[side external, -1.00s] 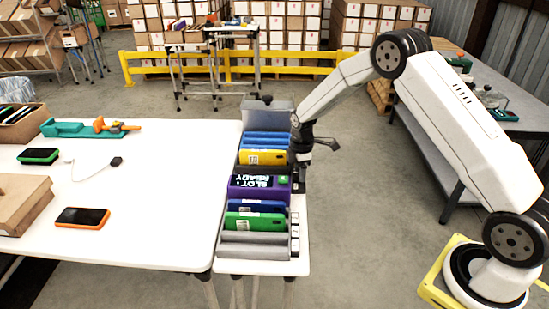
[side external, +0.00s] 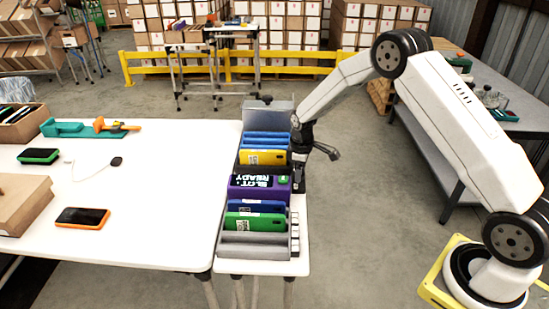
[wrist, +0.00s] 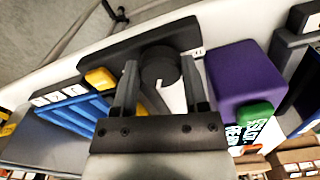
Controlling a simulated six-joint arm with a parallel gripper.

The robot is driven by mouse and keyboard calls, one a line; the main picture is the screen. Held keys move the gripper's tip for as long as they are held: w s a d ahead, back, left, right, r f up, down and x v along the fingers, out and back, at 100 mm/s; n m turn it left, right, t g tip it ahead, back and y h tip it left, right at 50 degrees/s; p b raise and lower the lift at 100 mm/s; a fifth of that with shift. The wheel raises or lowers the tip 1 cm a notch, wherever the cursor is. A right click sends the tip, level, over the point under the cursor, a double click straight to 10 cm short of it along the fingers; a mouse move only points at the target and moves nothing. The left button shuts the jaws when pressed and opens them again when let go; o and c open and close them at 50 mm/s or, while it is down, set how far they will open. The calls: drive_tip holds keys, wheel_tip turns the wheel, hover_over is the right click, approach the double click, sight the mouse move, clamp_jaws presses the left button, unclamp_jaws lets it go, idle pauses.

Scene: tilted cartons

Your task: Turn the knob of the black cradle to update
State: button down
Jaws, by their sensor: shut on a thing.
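The black cradle (wrist: 118,62) lies across the upper middle of the wrist view, between the yellow phone and the purple block. Its round black knob (wrist: 160,63) sits between my two fingers. My gripper (wrist: 160,85) is shut on the knob, with one finger on each side. A pale strip shows just below the knob, and I cannot read any marking for update. In the side external view my gripper (side external: 299,184) is low at the right edge of the rack, and it hides the knob. The cradle (side external: 262,170) shows there only as a dark strip behind the purple block.
The purple block (side external: 242,192) reads "SLOT READY" and has a green button (wrist: 254,113). Yellow (side external: 265,157), blue and green phones stand close by in the rack. On the white table (side external: 160,210) lie an orange-edged phone (side external: 82,217) and a cable (side external: 90,165).

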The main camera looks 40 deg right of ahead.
drive_tip(key=shift+m, duration=1.5)
drive_tip(key=shift+c, duration=0.5)
unclamp_jaws()
drive_tip(key=shift+r, duration=3.95)
